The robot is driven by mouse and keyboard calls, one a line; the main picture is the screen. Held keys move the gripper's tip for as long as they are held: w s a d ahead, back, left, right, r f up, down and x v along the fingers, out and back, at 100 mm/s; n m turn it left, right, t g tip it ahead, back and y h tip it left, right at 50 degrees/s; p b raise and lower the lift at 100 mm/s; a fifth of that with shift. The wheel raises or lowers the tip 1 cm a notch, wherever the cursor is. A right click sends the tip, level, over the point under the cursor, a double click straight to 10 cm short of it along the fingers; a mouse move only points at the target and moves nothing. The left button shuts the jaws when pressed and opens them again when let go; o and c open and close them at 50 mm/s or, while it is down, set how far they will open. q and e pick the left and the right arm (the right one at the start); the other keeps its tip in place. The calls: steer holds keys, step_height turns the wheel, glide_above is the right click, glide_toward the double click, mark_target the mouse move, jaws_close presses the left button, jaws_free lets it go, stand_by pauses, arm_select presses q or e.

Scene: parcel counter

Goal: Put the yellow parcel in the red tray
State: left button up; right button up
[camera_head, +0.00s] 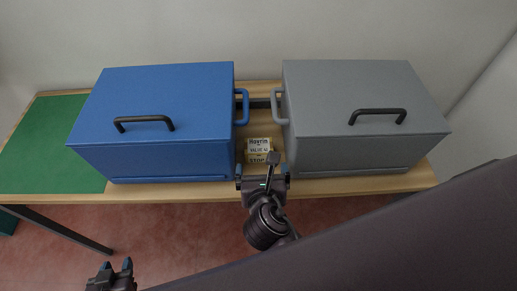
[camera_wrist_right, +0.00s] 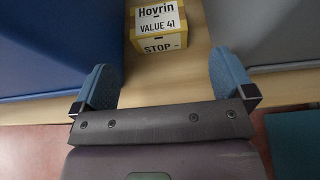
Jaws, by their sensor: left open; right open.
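The yellow parcel (camera_head: 258,146) is a small box with a white label reading "Hovrin VALUE 41" and a "STOP" band. It stands on the wooden counter in the gap between a blue box and a grey box. In the right wrist view the parcel (camera_wrist_right: 158,26) shows beyond my fingertips. My right gripper (camera_head: 264,170) is open and empty just in front of it, with its blue fingers (camera_wrist_right: 163,75) apart. My left gripper (camera_head: 116,266) is open at the bottom left, away from the counter. No red tray shows in either view.
The large blue box (camera_head: 160,110) and grey box (camera_head: 350,105) have black top handles and side handles facing the narrow gap. A green mat (camera_head: 45,145) lies at the counter's (camera_head: 215,190) left end. A wall stands behind. The floor (camera_head: 160,225) is reddish.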

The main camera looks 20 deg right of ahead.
mark_target(259, 147)
steer(key=x, duration=0.3)
steer(key=shift+w+f, duration=0.1)
steer(key=shift+w, duration=0.1)
steer(key=shift+w+d+f, duration=0.1)
steer(key=shift+w, duration=0.25)
steer(key=b+x, duration=0.1)
steer(key=x, duration=0.3)
steer(key=shift+w, duration=0.45)
arm_select(q)
steer(key=shift+s+f, duration=0.2)
steer(key=shift+f, duration=0.35)
steer(key=shift+s+f, duration=0.2)
steer(key=shift+f, duration=0.3)
steer(key=shift+w, duration=0.1)
arm_select(e)
steer(key=c, duration=0.9)
arm_select(q)
steer(key=shift+w+d+r, duration=0.1)
steer(key=shift+w+r, duration=0.05)
steer(key=shift+r, duration=0.05)
steer(key=shift+r, duration=0.1)
